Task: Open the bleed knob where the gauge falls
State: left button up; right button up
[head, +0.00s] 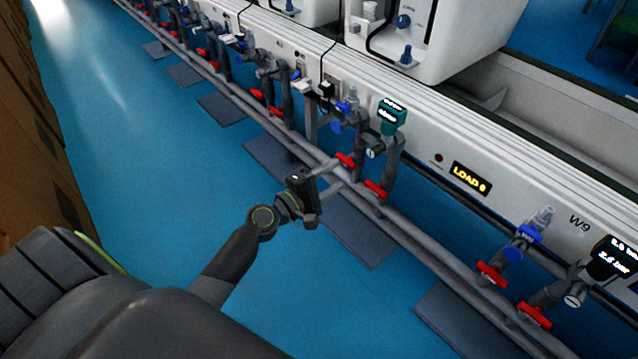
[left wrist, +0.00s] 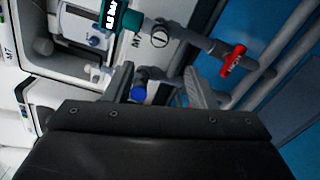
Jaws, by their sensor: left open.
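A teal gauge (head: 391,116) with a lit display stands on the pipework at centre. Just below it is a silver bleed knob (head: 373,151) with a slotted face. My left gripper (head: 333,178) is open and empty, left of and below this knob. In the left wrist view the gauge (left wrist: 120,17) is at the top, its digits hard to read. The slotted knob (left wrist: 160,38) lies beyond the open left gripper (left wrist: 160,70). A dark gauge (head: 612,260) with its own slotted knob (head: 574,298) is at far right. My right gripper is not in view.
Red handles (head: 376,189) sit on the pipes near my left gripper. A blue fitting (head: 337,126) is left of the teal gauge; a blue end shows between the fingers (left wrist: 138,93). A lit LOAD panel (head: 470,178) is on the white rail. Blue floor at left is clear.

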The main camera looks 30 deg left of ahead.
pick_arm(q)
jog(key=v, duration=0.3)
jog(key=shift+s+a, duration=0.15)
jog(key=shift+s, duration=0.2)
